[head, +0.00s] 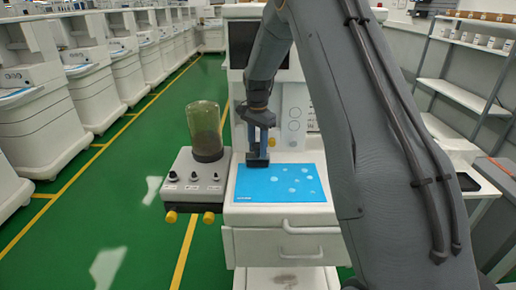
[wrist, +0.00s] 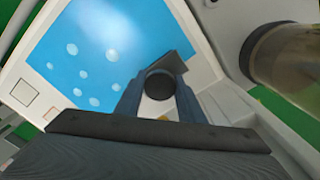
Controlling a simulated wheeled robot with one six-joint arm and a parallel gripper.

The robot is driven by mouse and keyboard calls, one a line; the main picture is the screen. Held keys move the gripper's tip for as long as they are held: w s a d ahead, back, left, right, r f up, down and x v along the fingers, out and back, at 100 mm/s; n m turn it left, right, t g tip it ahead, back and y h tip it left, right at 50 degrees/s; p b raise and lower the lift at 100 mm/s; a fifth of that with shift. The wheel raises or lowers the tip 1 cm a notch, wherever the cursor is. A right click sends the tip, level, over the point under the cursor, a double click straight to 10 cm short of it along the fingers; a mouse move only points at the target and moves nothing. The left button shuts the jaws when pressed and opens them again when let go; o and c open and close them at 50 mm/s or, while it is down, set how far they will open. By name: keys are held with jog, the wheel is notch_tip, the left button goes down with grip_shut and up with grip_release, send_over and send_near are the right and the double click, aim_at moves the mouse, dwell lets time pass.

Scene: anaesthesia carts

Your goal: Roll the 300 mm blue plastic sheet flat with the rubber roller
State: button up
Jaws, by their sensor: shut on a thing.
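The blue plastic sheet (head: 281,184) lies on the white cart's worktop. Several pale round spots, like bubbles, show on its middle and right in the head view; its left part looks even. In the wrist view the sheet (wrist: 105,45) fills the upper left, with spots along its lower left. My gripper (head: 258,137) points down over the sheet's back left edge. It is shut on the dark rubber roller (head: 257,160), whose round handle end (wrist: 159,85) shows between the fingers. The roller's head is at the sheet's back left edge; I cannot tell whether it touches.
A grey control box (head: 195,178) with knobs and yellow ends stands left of the sheet, carrying a clear canister (head: 204,125), close to my gripper. The cart's upright with panels rises behind. A drawer (head: 285,240) is below. Green floor is open at left.

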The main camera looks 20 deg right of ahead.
jog(key=shift+r, duration=0.1)
jog(key=shift+r+p, duration=1.3)
jog(key=shift+r, duration=1.2)
jog(key=shift+f, duration=0.1)
